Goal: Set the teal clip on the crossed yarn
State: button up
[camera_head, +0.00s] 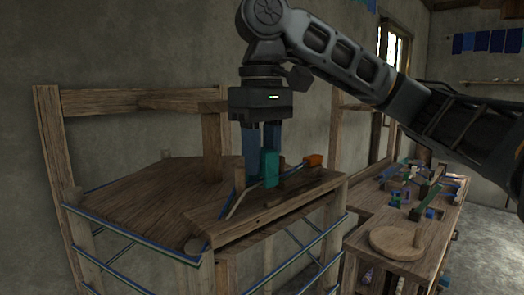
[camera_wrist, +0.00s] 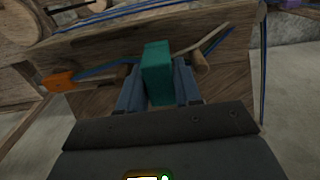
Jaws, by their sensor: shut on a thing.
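My gripper (camera_head: 263,178) points down over the loom's front board and is shut on the teal clip (camera_head: 270,166). In the wrist view the clip (camera_wrist: 157,72) stands upright between the two blue fingers (camera_wrist: 158,100). Yarn strands, blue and tan, run along the board beside the clip; the wrist view shows them spread to the right of it (camera_wrist: 207,43). The clip covers part of the strands behind it. I cannot tell whether it touches the yarn.
An orange block (camera_head: 313,160) sits at the right end of the board (camera_head: 225,225); the wrist view shows it at left (camera_wrist: 59,82). Wooden loom posts (camera_head: 212,145) stand behind. A cluttered bench (camera_head: 440,240) with a round wooden disc (camera_head: 397,242) is at right.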

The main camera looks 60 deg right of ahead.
jog(key=shift+f, duration=0.15)
dwell(0.3)
jog(key=shift+f+b, duration=0.3)
jog(key=shift+f, duration=0.45)
jog(key=shift+p, duration=0.4)
